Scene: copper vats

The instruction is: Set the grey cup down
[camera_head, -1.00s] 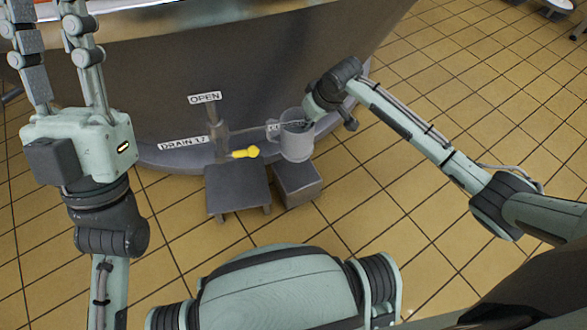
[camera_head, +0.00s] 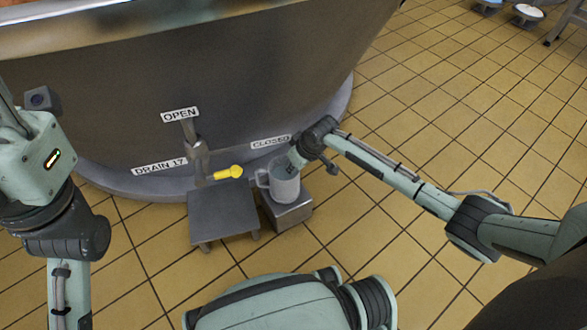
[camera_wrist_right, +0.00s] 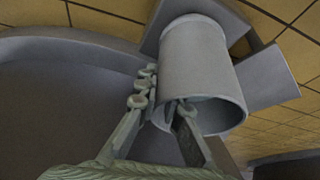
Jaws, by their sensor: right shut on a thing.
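The grey cup (camera_head: 284,186) is upright in the head view, with its handle on the left. Its base is at the top of the small grey block (camera_head: 290,213); I cannot tell whether it touches. My right gripper (camera_head: 292,160) is shut on the cup at its rim. In the right wrist view, the gripper's fingers (camera_wrist_right: 163,98) are at the mouth edge of the cup (camera_wrist_right: 198,60), with grey surfaces behind it. My left gripper (camera_head: 32,155) is at the left edge, away from the cup; its fingertips are out of view.
A low grey stand (camera_head: 222,214) is directly left of the block. A yellow-handled drain valve (camera_head: 228,172) sticks out above it, close to the cup. The large vat (camera_head: 230,80) rises behind, with OPEN, CLOSED and DRAIN 17 labels. Tiled floor (camera_head: 450,110) is clear at right.

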